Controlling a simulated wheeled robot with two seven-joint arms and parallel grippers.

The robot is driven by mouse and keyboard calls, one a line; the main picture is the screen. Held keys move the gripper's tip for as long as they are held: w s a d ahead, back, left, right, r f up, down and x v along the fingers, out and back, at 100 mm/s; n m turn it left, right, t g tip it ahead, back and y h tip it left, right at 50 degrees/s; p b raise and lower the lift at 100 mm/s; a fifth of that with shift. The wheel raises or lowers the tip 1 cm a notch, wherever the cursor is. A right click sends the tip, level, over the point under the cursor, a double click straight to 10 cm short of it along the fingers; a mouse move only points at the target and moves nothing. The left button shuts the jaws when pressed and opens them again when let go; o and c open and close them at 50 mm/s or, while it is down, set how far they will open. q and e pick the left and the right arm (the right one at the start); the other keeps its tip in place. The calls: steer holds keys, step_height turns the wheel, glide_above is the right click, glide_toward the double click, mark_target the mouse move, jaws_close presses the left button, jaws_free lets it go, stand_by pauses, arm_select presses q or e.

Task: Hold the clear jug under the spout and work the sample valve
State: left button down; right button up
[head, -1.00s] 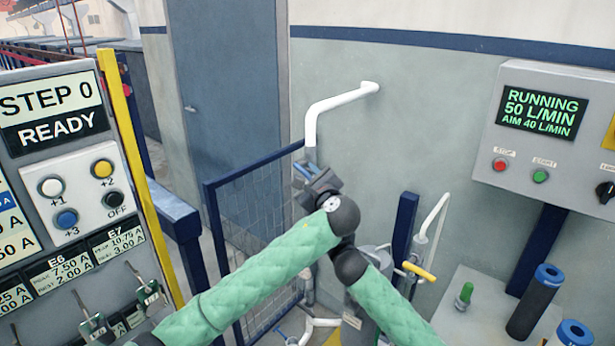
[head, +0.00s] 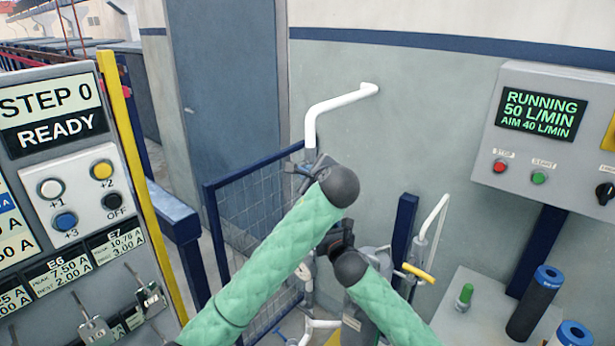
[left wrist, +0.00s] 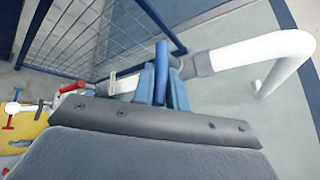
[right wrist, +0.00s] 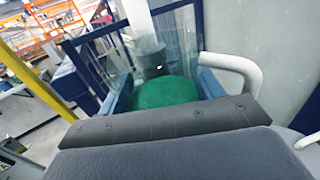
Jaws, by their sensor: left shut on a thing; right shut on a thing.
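My left gripper (head: 308,166) is at the lower end of the white overhead pipe (head: 312,125). In the left wrist view its fingers (left wrist: 162,84) are shut on a blue valve lever (left wrist: 161,52), beside the pipe's grey coupling (left wrist: 201,64). My right gripper (head: 326,243) is below it, largely hidden by my left arm in the head view. In the right wrist view its fingers (right wrist: 166,88) stand either side of the clear jug (right wrist: 184,45), with green (right wrist: 165,93) in its lower part. A grey spout end (right wrist: 151,62) shows at the jug; the head view hides the jug.
A wire-mesh barrier (head: 250,215) stands at left behind my arms. A panel (head: 545,140) at right reads RUNNING 50 L/MIN, AIM 40 L/MIN. A yellow-handled valve (head: 419,272) and a bench (head: 490,310) with dark blue-capped cylinders are at lower right.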

arm_select(q)
steer(key=shift+r, duration=0.15)
steer(key=c, duration=1.4)
jaws_free()
steer(key=shift+s, duration=0.1)
steer(key=v, duration=1.1)
steer(key=shift+s+r, duration=0.25)
steer(key=shift+s, duration=0.05)
steer(key=shift+d, duration=0.1)
step_height(320, 180, up, 4)
steer(key=p, duration=0.3)
steer(key=shift+f+p, duration=0.15)
steer(key=shift+p, duration=0.2)
arm_select(e)
steer(key=s+a, duration=0.4)
steer(key=s, duration=0.7)
steer(key=shift+s+a, duration=0.25)
steer(key=shift+a, duration=0.1)
arm_select(q)
steer(key=shift+f, duration=0.1)
